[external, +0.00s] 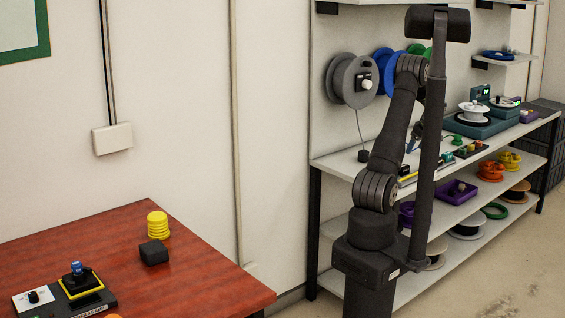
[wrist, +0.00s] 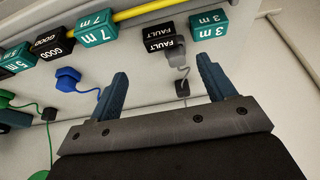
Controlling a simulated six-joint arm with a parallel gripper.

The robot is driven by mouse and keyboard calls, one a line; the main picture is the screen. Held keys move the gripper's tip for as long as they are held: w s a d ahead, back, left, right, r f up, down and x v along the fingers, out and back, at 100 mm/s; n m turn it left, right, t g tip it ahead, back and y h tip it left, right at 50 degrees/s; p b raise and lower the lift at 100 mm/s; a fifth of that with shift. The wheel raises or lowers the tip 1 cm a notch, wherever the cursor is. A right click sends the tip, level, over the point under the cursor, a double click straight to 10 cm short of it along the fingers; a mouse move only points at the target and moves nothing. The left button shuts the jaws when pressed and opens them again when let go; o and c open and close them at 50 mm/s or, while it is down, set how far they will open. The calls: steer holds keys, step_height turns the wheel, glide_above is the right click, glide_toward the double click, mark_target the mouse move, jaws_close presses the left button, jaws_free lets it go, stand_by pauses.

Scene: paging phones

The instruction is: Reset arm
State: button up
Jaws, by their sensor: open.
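My arm stands at the right in the external view, bent over the upper shelf. My gripper (wrist: 163,76) shows in the wrist view with its two blue fingers wide apart and nothing between them. In the external view the gripper (external: 413,138) is partly hidden behind my arm, over the shelf (external: 335,164). Beyond the fingers in the wrist view are a black FAULT block (wrist: 165,40) and a grey plug (wrist: 176,54) on a short cord. I cannot tell the exact gap between the fingertips and the shelf.
Grey (external: 345,82) and blue spools hang behind my arm. A red-brown table (external: 190,265) stands at left, with open floor at lower right.

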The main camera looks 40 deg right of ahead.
mark_target(406, 167)
stand_by(0.3)
steer(key=x, duration=1.2)
steer(key=shift+f, duration=0.35)
step_height(406, 167, up, 3)
steer(key=shift+r, duration=0.7)
steer(key=shift+f, duration=0.1)
